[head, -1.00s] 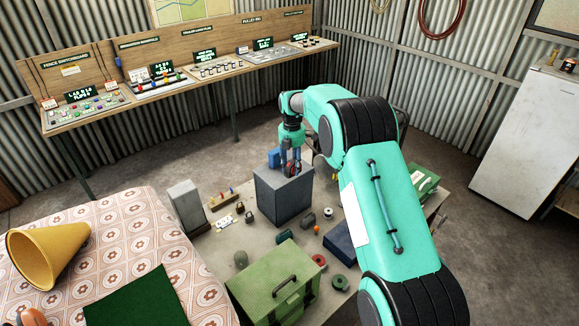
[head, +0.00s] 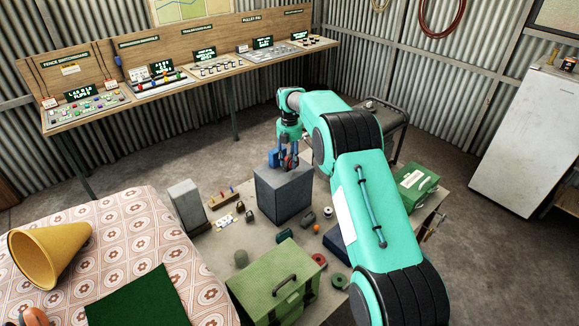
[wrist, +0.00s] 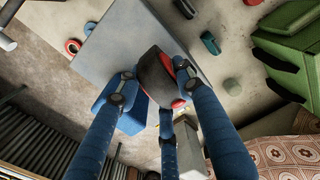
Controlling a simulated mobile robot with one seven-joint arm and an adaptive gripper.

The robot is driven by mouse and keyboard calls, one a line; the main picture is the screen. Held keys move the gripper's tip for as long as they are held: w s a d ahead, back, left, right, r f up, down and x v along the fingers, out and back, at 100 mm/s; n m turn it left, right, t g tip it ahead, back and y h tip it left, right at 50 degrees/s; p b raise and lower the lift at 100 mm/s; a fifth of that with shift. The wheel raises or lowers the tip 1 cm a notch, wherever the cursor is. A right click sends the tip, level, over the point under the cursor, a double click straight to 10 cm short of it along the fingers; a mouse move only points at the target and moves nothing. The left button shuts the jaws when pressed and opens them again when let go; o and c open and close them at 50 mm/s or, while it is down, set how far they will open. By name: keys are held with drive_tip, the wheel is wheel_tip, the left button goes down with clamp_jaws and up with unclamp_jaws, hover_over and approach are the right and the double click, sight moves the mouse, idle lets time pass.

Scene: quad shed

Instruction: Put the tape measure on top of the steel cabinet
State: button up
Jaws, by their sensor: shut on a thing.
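The steel cabinet (head: 283,195) is a dark grey box standing on the workbench, and its flat top (wrist: 115,40) fills the upper left of the wrist view. My gripper (head: 288,161) is over the back part of that top, pointing down. It is shut on the tape measure, a rounded dark thing with a red band (wrist: 158,75), seen between my fingers (wrist: 160,84) in the wrist view. The tape measure is mostly hidden by the fingers in the head view. I cannot tell whether it touches the cabinet top.
A blue thing (head: 273,157) is just behind the cabinet. A green toolbox (head: 275,280), a grey upright block (head: 187,205) and several small items stand around on the workbench (head: 225,255). A patterned cloth (head: 140,230) is at the left.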

sight(289, 165)
drive_tip(key=shift+f, duration=1.6)
drive_tip(key=shift+f, duration=0.15)
drive_tip(key=o, duration=1.4)
wheel_tip(289, 165, up, 12)
drive_tip(key=shift+r, duration=0.15)
drive_tip(key=shift+r, duration=0.1)
